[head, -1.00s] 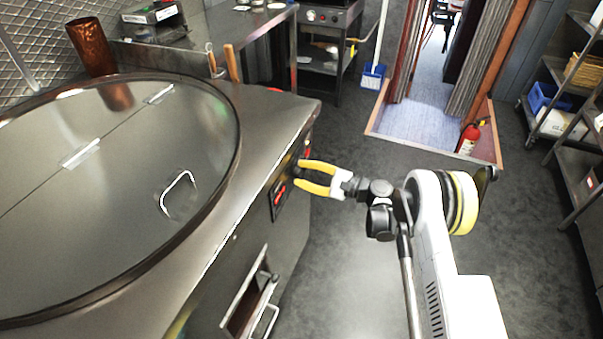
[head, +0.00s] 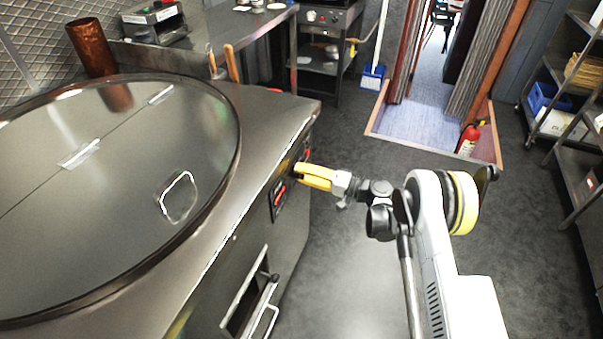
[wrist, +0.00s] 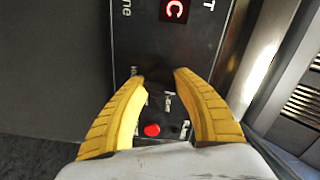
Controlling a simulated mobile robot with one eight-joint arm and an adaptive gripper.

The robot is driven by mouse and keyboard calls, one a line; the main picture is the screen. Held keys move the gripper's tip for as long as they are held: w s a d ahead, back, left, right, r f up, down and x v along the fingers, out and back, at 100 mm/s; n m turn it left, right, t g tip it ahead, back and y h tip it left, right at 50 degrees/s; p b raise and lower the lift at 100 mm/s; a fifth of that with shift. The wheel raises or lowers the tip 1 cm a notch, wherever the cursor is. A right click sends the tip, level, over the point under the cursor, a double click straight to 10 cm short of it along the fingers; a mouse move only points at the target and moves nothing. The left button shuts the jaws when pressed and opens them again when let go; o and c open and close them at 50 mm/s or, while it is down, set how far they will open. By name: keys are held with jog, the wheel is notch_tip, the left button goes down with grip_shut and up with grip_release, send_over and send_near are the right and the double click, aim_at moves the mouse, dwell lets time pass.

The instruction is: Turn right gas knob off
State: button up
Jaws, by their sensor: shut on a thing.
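My gripper (head: 298,173) reaches from the right to the tandoor's front face, near its far end. In the wrist view, its two yellow fingers (wrist: 160,78) point at a black control panel (wrist: 190,50), with their tips close together on a dark knob that barely stands out from the panel. The fingers largely hide the knob in the head view. A red round light (wrist: 152,130) shows between the fingers, and a lit red display (wrist: 175,10) is above the tips. In the head view, another panel part with red marks (head: 279,195) is just left of the fingers.
The tandoor's round steel lid (head: 110,210) fills the left. An open hatch (head: 243,290) with a handle juts from the front below. A fire extinguisher (head: 468,140) stands by the doorway, shelves at the right. The floor (head: 350,270) beside the tandoor is clear.

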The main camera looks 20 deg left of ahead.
jog(key=shift+r+n, duration=0.1)
jog(key=shift+n, duration=1.1)
jog(key=o, duration=1.2)
jog(key=shift+d, duration=0.1)
jog(key=d, duration=0.7)
jog(key=s+d, duration=0.1)
jog(key=d, duration=0.3)
jog(key=shift+d, duration=0.35)
jog(key=shift+w, duration=0.1)
